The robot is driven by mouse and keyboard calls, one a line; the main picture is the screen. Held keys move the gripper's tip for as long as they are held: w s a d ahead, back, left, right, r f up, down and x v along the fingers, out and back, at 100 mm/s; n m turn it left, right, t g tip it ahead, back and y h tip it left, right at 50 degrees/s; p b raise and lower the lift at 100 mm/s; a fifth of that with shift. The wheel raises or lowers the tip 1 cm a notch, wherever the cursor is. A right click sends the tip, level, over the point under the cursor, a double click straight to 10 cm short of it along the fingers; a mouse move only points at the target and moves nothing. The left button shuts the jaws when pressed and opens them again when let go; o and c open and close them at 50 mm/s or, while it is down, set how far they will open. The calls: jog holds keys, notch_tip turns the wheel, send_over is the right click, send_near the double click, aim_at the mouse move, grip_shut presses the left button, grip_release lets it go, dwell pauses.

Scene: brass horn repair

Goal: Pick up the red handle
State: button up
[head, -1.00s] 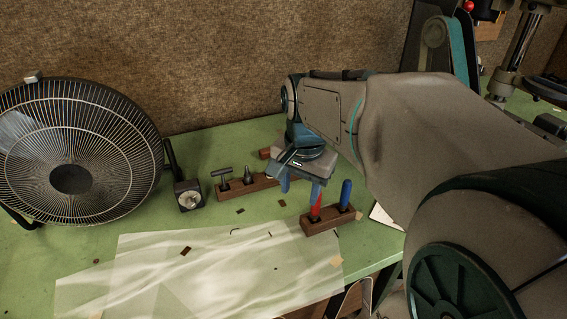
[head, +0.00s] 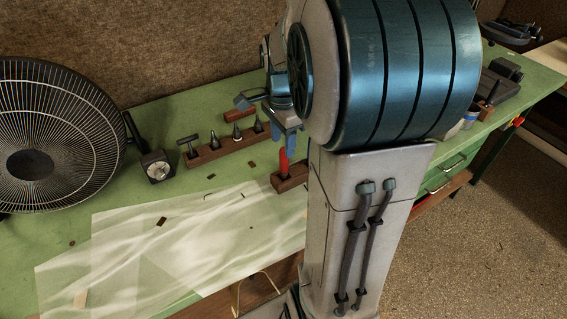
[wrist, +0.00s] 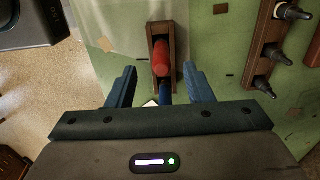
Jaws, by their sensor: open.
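The red handle (head: 283,162) stands upright in a small dark wooden block (head: 292,184) on the green bench. In the wrist view the red handle (wrist: 161,57) lies ahead of and between the two blue fingers of my gripper (wrist: 160,76). My gripper (head: 282,138) is open, fingers pointing down, just above the top of the red handle in the head view. I cannot tell whether they touch. A blue handle (wrist: 165,93) stands beside the red one in the same block, partly hidden by my gripper. My arm hides it in the head view.
A wooden rack (head: 208,156) with several dark tools stands behind and left of the block. A translucent sheet (head: 190,235) covers the front of the bench.

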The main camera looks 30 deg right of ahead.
aim_at(284, 161)
jog(key=shift+w+d+f+p, duration=0.1)
jog(key=shift+d+f+p, duration=0.1)
jog(key=shift+f, duration=1.15)
jog(key=shift+d+f+p, duration=0.1)
jog(key=shift+f+p, duration=0.05)
jog(key=shift+f, duration=1.15)
grip_shut()
